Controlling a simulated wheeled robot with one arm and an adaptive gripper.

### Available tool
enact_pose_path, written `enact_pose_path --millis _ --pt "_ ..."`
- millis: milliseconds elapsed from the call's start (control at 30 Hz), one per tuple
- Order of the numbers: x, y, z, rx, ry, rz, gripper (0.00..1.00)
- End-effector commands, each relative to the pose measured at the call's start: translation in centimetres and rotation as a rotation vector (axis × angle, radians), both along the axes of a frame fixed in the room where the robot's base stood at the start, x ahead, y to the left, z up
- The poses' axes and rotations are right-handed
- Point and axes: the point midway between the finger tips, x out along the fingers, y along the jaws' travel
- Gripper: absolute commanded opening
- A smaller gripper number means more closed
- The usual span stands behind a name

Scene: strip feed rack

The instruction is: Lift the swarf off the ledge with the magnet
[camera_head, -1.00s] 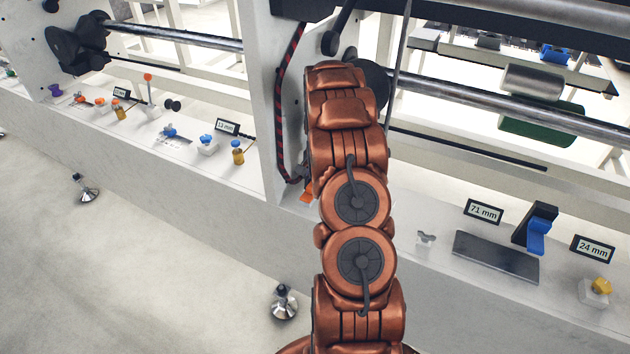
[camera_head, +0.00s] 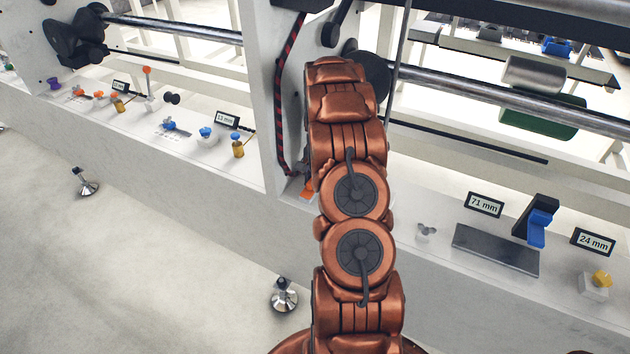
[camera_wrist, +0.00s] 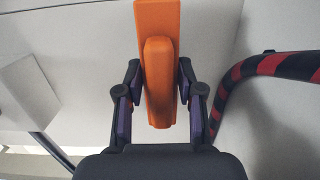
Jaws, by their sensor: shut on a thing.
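My gripper (camera_wrist: 160,100) is shut on an orange tool (camera_wrist: 158,45) in the wrist view, with a dark finger on each side of it. The tool is a long bar with a raised rounded part. It looks like the magnet's handle, but its working end does not show. In the head view my arm hides the gripper. A small orange piece (camera_head: 307,188) shows at the arm's left edge, beside the white upright. I cannot make out any swarf in either view.
A red-and-black cable (camera_wrist: 275,65) runs close to the right of my gripper. The white ledge (camera_head: 400,262) carries a grey wing-shaped part (camera_head: 426,232), a dark plate (camera_head: 495,250), a blue-and-black block (camera_head: 537,222) and a yellow knob (camera_head: 601,279).

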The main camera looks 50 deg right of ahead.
Motion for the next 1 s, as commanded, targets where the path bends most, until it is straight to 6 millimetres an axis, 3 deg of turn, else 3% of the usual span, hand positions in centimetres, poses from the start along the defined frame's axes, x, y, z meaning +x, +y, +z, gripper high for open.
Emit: enact_pose_path --millis 267,1000 --pt "0.0 0.0 0.6 -0.002 -0.002 0.0 0.0" --pt "0.1 -0.1 6.4 -0.002 -0.003 0.0 0.0"
